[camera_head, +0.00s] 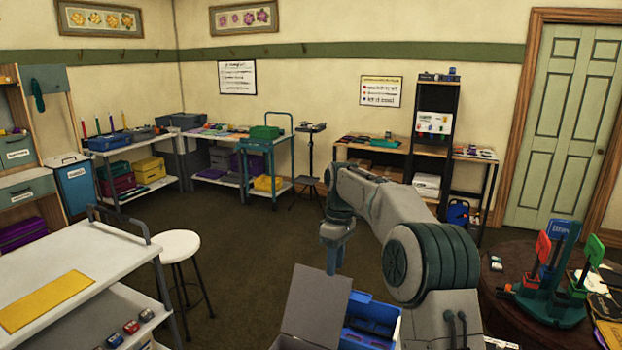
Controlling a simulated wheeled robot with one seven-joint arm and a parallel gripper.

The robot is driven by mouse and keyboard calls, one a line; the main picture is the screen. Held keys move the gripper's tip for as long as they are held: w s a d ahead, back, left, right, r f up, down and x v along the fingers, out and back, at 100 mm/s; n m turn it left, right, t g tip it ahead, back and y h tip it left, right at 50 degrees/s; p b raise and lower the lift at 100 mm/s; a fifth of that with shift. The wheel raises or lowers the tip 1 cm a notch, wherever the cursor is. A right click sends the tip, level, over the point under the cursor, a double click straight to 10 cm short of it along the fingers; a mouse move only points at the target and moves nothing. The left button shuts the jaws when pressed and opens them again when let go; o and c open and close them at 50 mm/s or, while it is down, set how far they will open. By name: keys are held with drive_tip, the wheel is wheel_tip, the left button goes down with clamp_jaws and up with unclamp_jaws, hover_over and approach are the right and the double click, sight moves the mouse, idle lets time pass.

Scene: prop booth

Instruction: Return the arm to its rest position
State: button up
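My arm rises from the lower right of the head view and bends over to the left. My gripper (336,262) hangs from its end, pointing down, above and behind the grey lid of a box. Its fingers are small and dark in this view, and I cannot tell whether they are open or shut. I see no object clearly held in it.
An open grey box with a blue bin (370,322) stands below my arm. A white cart (115,250) with a yellow mat and a white stool (180,246) are at the left. A round table (515,262) with a teal stand is at the right. Carpet is free in the middle.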

drive_tip(key=s+d+r+m+t+h, duration=0.1)
drive_tip(key=s+d+r+m+t, duration=0.2)
drive_tip(key=s, duration=0.5)
drive_tip(key=s+d+r+m, duration=0.2)
drive_tip(key=s+r+m, duration=0.15)
drive_tip(key=s, duration=0.55)
drive_tip(key=s+d+f+m+t, duration=0.1)
drive_tip(key=s+d+f+m, duration=0.1)
drive_tip(key=s, duration=0.7)
drive_tip(key=s+d+f+m+t, duration=0.1)
drive_tip(key=s+d+f+m, duration=0.1)
drive_tip(key=s, duration=0.7)
drive_tip(key=shift+f+m+t, duration=0.3)
drive_tip(key=shift+f+m, duration=0.55)
